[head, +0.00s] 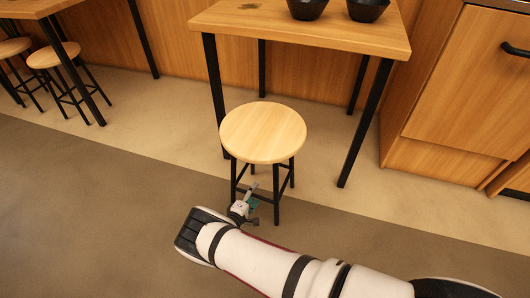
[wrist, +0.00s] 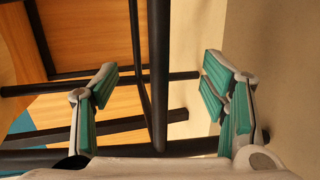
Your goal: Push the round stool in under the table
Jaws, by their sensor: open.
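The round stool (head: 263,132) has a pale wooden seat and black legs. It stands upright at the front of the wooden table (head: 300,30), between its front legs and nearer the left one, whose lower part it partly hides. Most of the seat shows clear of the tabletop. My gripper (head: 254,194) is low at the stool's front legs, below the seat. In the wrist view my gripper (wrist: 158,88) is open, with its green-padded fingers spread apart. A black stool leg (wrist: 158,70) shows between them; I cannot tell whether they touch it.
Two dark bowls (head: 307,8) (head: 368,9) sit on the table. Its right front leg (head: 365,122) stands on the floor. Wooden cabinets (head: 465,95) are at right. Other stools (head: 54,56) stand by another table at far left. The floor (head: 90,200) at left front is clear.

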